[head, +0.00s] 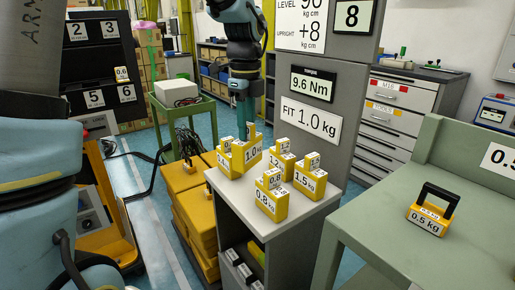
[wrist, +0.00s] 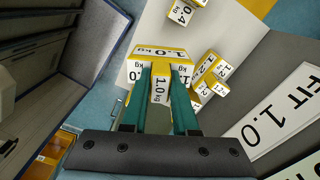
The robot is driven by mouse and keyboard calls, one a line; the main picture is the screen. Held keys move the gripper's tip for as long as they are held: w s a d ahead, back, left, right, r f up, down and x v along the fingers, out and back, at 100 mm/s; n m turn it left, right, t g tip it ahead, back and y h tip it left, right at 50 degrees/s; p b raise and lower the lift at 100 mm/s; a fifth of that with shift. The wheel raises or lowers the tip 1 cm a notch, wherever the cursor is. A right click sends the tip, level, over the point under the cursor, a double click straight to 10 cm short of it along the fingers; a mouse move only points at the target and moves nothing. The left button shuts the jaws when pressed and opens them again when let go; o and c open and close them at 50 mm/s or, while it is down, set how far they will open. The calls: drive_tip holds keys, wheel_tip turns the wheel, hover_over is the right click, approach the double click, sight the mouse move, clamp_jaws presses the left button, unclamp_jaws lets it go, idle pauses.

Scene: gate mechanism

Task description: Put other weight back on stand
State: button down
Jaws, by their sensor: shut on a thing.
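My gripper (head: 244,132) points down over the back left of the stand's pale top (head: 236,186). It is shut on a yellow 1.0 kg weight (head: 253,153); in the wrist view the fingers (wrist: 160,76) straddle the upright part of this weight (wrist: 146,54). I cannot tell whether its base touches the stand top. Another yellow weight (head: 227,163), partly hidden, stands close to its left. On the stand also are a 1.2 kg weight (head: 281,167), a 0.8 kg weight (head: 271,204) and a 1.5 kg weight (head: 309,180).
A panel (head: 312,117) behind the stand reads "FIT 1.0 kg" and 9.6 Nm. A 0.5 kg weight (head: 427,219) with a black handle stands on the green bench (head: 365,225) at right. Yellow blocks (head: 187,185) are stacked left of the stand. A dark numbered rack (head: 95,65) stands far left.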

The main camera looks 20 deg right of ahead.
sight(247, 155)
drive_tip(key=shift+f+p, duration=0.5)
drive_tip(key=shift+f, duration=3.4)
drive_tip(key=shift+f, duration=0.1)
drive_tip(key=c, duration=0.7)
unclamp_jaws()
